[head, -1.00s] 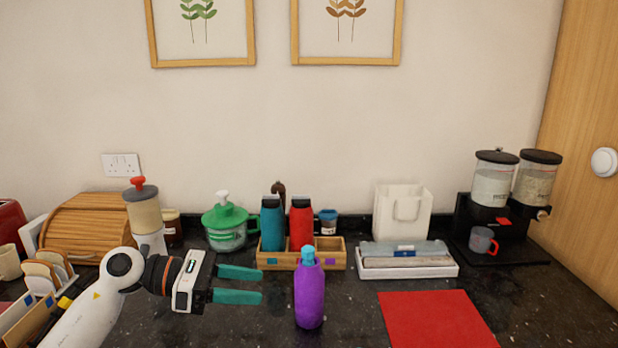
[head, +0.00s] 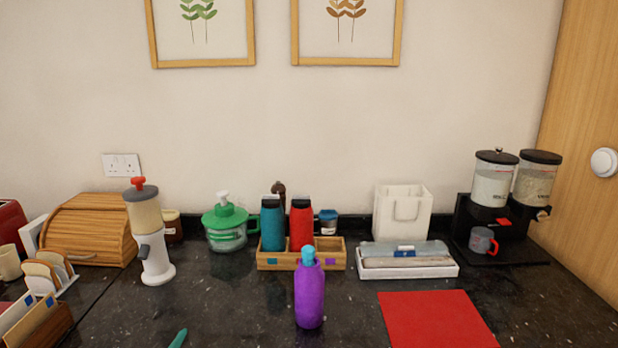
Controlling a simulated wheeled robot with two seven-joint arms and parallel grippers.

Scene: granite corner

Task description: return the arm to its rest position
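Only a green fingertip of my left gripper (head: 178,339) shows, at the bottom edge of the head view, left of centre. The rest of that gripper and its arm are out of the picture, so its opening cannot be seen. Nothing shows in what is visible of it. My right gripper is not in view. A purple bottle with a blue cap (head: 309,290) stands upright on the dark counter, to the right of and beyond the fingertip.
A wooden caddy (head: 331,260) holds a teal bottle (head: 272,225) and a red bottle (head: 301,226). A red mat (head: 437,319) lies at right. A dispenser (head: 154,257) stands at left, near a bread box (head: 88,229). Counter between dispenser and purple bottle is clear.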

